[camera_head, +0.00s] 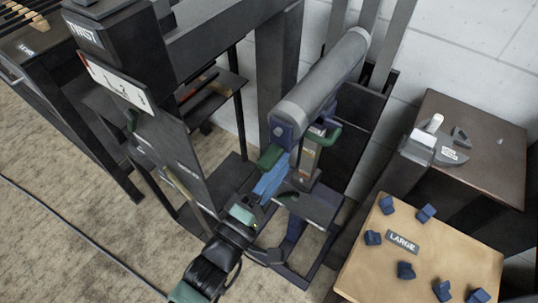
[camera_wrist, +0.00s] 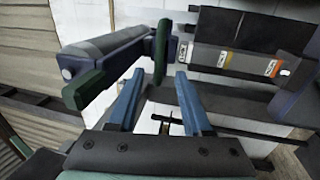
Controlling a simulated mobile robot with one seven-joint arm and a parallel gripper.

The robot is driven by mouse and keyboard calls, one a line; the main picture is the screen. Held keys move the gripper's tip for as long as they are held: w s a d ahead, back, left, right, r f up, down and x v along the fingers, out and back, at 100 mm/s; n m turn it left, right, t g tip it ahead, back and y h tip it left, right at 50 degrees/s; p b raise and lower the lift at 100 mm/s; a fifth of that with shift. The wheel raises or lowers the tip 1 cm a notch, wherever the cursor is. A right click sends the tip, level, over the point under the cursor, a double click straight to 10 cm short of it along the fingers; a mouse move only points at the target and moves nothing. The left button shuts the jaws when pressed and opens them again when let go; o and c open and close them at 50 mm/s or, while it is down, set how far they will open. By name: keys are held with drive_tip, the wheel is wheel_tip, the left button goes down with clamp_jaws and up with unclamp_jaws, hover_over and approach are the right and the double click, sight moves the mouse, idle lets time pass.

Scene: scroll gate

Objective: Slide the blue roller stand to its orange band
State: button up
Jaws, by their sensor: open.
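The roller stand carries a long grey roller (camera_head: 322,84) with a blue end bracket (camera_head: 284,130) and green handles (camera_head: 270,157). In the wrist view the roller (camera_wrist: 110,44) lies at upper left. One green handle (camera_wrist: 161,50) stands upright just beyond and between my fingertips, apparently not gripped. A lower green bar (camera_wrist: 90,90) is beside my left finger. My gripper (camera_wrist: 157,80) is open; its blue fingers also show in the head view (camera_head: 271,178), below the handle. A grey rail (camera_wrist: 250,62) at right bears coloured labels, including an orange one (camera_wrist: 231,61). The stand's foot is partly hidden.
A dark panel marked "TWIST" and numbers (camera_head: 120,85) stands close on the left. At right are a tan table (camera_head: 375,270) with several blue blocks and a "LARGE" sign, and a brown table (camera_head: 480,115). Open carpet (camera_head: 90,230) lies at lower left.

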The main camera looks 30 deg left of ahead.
drive_tip(key=s, duration=0.3)
drive_tip(key=shift+s+f, duration=0.3)
drive_tip(key=shift+f, duration=0.05)
